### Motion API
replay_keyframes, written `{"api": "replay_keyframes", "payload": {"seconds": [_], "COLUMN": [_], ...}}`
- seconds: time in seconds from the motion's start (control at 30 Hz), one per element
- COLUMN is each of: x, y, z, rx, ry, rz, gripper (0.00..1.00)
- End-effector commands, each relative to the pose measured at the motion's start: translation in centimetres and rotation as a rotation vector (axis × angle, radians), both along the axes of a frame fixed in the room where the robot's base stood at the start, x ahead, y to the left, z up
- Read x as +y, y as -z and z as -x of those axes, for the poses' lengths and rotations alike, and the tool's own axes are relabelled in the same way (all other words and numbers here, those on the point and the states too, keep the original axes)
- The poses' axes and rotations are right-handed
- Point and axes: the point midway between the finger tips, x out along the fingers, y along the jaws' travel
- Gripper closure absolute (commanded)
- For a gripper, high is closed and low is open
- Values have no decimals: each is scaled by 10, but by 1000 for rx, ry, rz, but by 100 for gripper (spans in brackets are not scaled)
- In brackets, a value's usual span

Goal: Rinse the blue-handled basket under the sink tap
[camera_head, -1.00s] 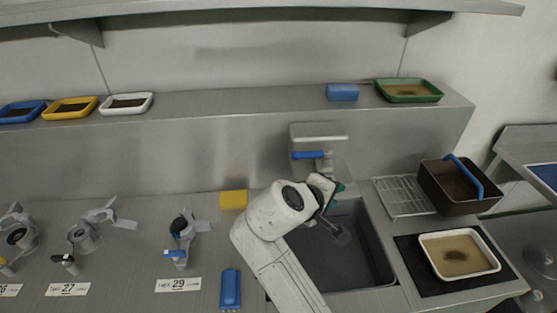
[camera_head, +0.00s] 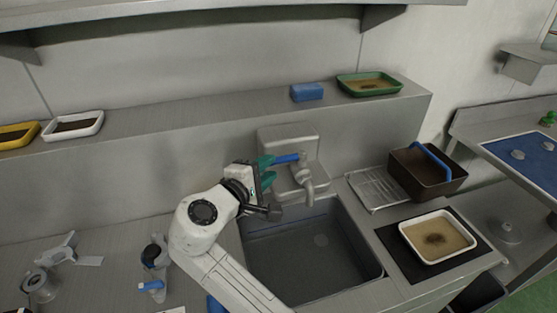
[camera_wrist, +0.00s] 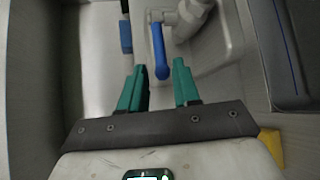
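The brown basket (camera_head: 407,177) with its raised blue handle (camera_head: 432,155) stands upright on the counter right of the sink. The sink (camera_head: 300,262) is a grey basin with no basket in it. The metal tap (camera_head: 307,187) has a blue lever (camera_head: 287,158) pointing left; I see no water from the spout. My gripper (camera_head: 266,170), with teal fingers, is at the lever's left end. In the wrist view, the fingers (camera_wrist: 158,85) are apart, with the lever's tip (camera_wrist: 162,72) in line with the gap. I cannot tell whether they touch it.
A wire rack (camera_head: 377,190) lies between sink and basket. A white tray (camera_head: 437,238) of tan matter sits on a dark mat (camera_head: 397,252). A blue block (camera_head: 307,92) and a green tray (camera_head: 369,84) are on the ledge.

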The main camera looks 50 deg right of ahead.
Motion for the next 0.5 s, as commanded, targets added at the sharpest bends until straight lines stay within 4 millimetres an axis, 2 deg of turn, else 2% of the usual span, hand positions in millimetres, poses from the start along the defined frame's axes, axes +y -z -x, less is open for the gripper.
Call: {"api": "replay_keyframes", "payload": {"seconds": [0.1, 0.3, 0.5], "x": [-24, -55, -71], "y": [9, 15, 17], "z": [-3, -9, -12], "rx": [-2, -2, 0], "ry": [5, 4, 2], "rz": [-2, -3, -2], "gripper": [68, 68, 68]}}
